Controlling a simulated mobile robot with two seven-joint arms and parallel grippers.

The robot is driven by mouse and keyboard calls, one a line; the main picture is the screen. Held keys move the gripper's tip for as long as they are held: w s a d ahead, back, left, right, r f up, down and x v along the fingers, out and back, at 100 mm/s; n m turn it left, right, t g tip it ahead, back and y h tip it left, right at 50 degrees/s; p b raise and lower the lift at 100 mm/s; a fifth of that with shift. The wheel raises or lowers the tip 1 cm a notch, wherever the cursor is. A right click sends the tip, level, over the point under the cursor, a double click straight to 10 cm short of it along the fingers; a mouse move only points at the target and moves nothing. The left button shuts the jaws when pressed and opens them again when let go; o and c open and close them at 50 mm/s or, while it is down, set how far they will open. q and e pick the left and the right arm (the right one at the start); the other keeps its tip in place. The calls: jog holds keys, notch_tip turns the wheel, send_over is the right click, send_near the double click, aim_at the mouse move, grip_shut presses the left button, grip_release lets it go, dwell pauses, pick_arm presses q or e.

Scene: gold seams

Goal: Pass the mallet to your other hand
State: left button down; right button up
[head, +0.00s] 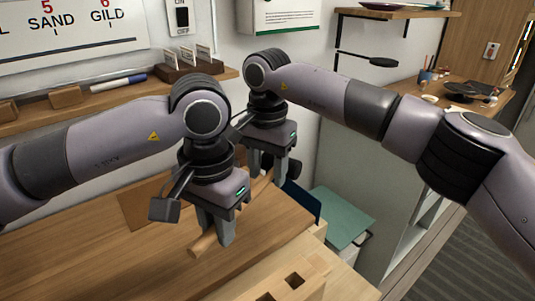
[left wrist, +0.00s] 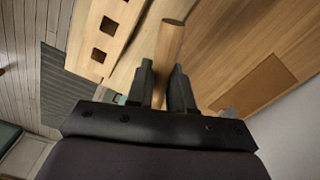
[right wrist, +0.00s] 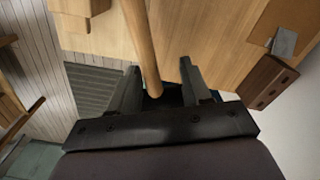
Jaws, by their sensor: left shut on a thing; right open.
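The mallet's pale wooden handle (head: 203,244) shows in the head view below my left gripper and runs back toward my right gripper. My left gripper (head: 215,225) is shut on the handle above the wooden bench. In the left wrist view, the handle end (left wrist: 170,40) sticks out past the left fingers. My right gripper (head: 268,170) is open farther back along the mallet. In the right wrist view, the handle (right wrist: 140,45) passes between the right fingers, which stand apart from each other. The mallet head is mostly hidden; a dark part shows behind the right fingers.
The wooden bench top (head: 155,262) lies below both grippers, with a brown mat (head: 138,208) on it. A wooden block with square holes (head: 292,284) is at the front. A green-topped box (head: 340,218) stands right of the bench. A wall shelf (head: 50,117) runs behind my left arm.

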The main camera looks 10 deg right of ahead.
jog(key=shift+f, duration=0.15)
grip_shut()
pick_arm(q)
jog(key=c, duration=0.9)
grip_release()
